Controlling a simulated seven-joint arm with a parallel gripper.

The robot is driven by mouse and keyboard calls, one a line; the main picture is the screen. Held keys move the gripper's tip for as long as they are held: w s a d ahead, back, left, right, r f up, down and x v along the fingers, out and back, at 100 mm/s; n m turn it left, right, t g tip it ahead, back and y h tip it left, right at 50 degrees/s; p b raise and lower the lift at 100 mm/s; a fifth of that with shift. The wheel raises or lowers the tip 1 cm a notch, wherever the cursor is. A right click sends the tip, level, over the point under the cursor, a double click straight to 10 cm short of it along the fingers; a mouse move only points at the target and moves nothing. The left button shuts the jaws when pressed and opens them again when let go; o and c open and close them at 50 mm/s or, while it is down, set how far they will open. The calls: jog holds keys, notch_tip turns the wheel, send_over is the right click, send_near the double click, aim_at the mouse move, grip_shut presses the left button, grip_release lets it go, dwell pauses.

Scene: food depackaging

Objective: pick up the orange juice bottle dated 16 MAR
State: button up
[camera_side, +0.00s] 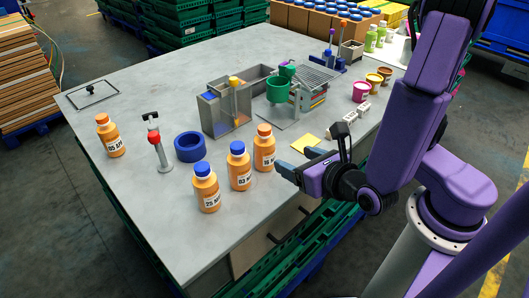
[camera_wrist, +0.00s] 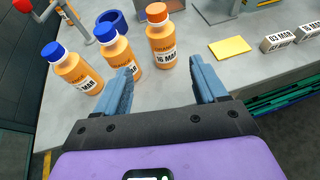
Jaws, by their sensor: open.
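The orange juice bottle with an orange cap (camera_wrist: 162,38) stands upright on the table, and its label reads 16 MAR in the wrist view. It also shows in the side view (camera_side: 264,151), at the right end of a row of three. Two blue-capped juice bottles stand to its left, the middle one (camera_side: 239,170) and the left one (camera_side: 207,191). My gripper (camera_side: 294,160) is open and empty, just right of the 16 MAR bottle. In the wrist view the bottle is beyond the fingertips (camera_wrist: 160,82), between their directions, and not touched.
Another orange-capped bottle (camera_side: 110,137) stands far left. A blue ring (camera_side: 189,147) and a red-knobbed stand (camera_side: 158,145) are behind the row. A yellow note (camera_side: 306,143) lies flat near my gripper. A metal bin (camera_side: 224,115) and white date blocks (camera_wrist: 279,40) stand farther off.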

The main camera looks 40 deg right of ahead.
aim_at(261, 144)
jog(key=x, duration=1.6)
jog(key=shift+w+d+f, duration=0.25)
jog(key=shift+f, duration=0.05)
jog(key=c, duration=0.9)
